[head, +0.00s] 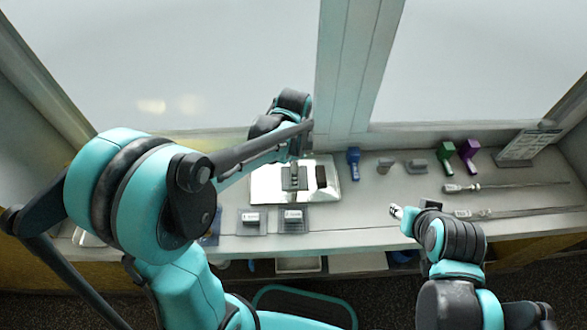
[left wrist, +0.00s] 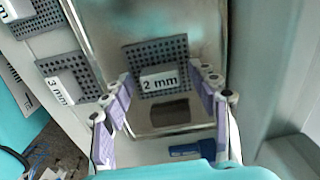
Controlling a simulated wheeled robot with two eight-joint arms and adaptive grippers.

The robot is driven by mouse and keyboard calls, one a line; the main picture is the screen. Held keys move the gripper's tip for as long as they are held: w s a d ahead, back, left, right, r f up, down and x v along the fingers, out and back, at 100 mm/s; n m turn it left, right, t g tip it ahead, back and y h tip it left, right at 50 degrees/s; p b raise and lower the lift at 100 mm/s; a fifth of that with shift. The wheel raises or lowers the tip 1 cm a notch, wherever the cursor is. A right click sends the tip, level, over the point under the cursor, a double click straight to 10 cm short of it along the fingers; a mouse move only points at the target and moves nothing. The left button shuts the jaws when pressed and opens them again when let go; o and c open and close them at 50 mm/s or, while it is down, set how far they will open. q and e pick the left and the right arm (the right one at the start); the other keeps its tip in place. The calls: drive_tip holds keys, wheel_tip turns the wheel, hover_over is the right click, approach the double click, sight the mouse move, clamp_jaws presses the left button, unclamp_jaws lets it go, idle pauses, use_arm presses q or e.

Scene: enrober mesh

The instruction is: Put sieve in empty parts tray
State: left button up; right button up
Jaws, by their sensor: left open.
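A grey perforated sieve labelled "2 mm" (left wrist: 157,52) appears to lie in a shiny metal tray (left wrist: 213,20). In the head view the same sieve (head: 294,184) sits near the middle of the tray (head: 265,192). A dark brown block (left wrist: 170,112) lies in the tray beside it. My left gripper (left wrist: 161,76) is open above the tray, its purple-padded fingers on either side of the sieve's labelled end and apart from it. My right gripper (head: 402,212) is at the bench's front edge, away from the tray; its opening is too small to judge.
Two other sieves, one labelled "3 mm" (left wrist: 62,90), lie in front of the tray on the bench (head: 345,222). Green (head: 445,155) and purple (head: 468,153) tools, grey pieces and long rods lie farther right. A window frame rises behind.

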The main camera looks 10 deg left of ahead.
use_arm(q)
wheel_tip(320, 180, up, 11)
drive_tip(key=p, duration=0.4)
drive_tip(key=s+a+r+n+t, duration=0.2)
drive_tip(key=s+a+n+t, duration=0.4)
drive_tip(key=s+n, duration=0.5)
drive_tip(key=n+t, duration=0.1)
drive_tip(key=n, duration=0.2)
drive_tip(key=shift+s+r+n, duration=0.15)
drive_tip(key=shift+s+n, duration=0.05)
drive_tip(key=shift+n, duration=0.2)
